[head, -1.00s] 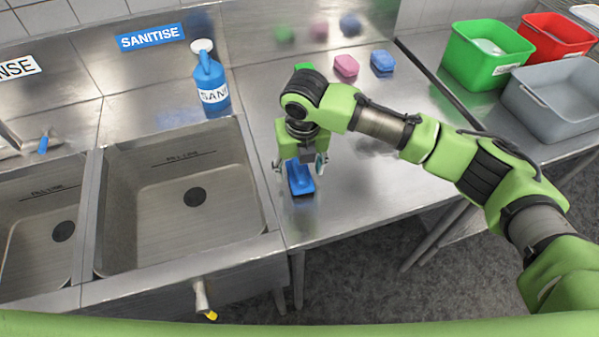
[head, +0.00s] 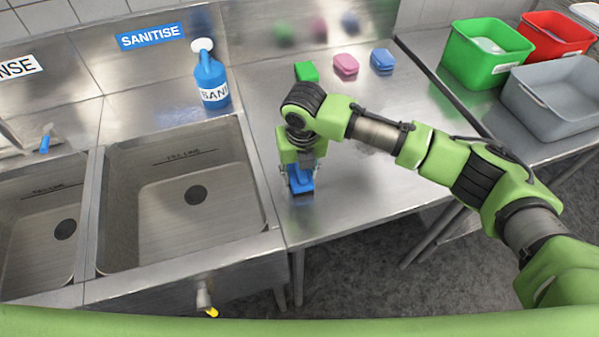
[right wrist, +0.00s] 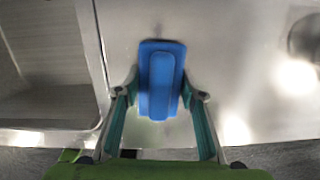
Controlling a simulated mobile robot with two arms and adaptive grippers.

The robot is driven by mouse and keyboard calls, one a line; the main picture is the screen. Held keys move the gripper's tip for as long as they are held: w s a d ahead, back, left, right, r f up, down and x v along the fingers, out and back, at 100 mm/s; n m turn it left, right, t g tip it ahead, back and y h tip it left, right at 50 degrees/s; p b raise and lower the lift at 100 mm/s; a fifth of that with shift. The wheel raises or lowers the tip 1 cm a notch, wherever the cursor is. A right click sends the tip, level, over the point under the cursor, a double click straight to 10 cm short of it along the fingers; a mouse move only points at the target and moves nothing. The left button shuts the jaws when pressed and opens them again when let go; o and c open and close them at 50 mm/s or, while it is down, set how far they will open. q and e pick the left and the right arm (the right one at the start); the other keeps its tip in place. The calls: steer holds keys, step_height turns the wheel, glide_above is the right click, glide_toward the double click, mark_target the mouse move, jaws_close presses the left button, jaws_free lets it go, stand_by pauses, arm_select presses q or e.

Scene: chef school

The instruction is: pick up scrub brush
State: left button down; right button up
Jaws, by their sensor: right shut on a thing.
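The blue scrub brush (head: 301,180) is on the steel counter just right of the sink, near the front edge. In the right wrist view the brush (right wrist: 160,82) lies between the two fingers. My right gripper (head: 300,188) points down over the brush and is shut on it, with a finger on each side. The same gripper (right wrist: 160,105) shows at the bottom of the right wrist view. Whether the brush is clear of the counter is hard to tell. My left gripper is not in view.
A sink basin (head: 130,250) lies left of the brush, and a blue sanitiser bottle (head: 211,78) stands behind it. Green (head: 306,72), pink (head: 346,64) and blue (head: 383,60) sponges lie at the back. Green (head: 470,62), red (head: 535,45) and grey (head: 540,105) tubs stand at the right.

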steer(key=shift+r, duration=0.65)
steer(key=s+a+r+b, duration=0.5)
steer(key=s+a+r, duration=0.3)
steer(key=a+r, duration=0.3)
steer(key=shift+s+r, duration=0.35)
steer(key=shift+s, duration=0.05)
steer(key=shift+o, duration=0.9)
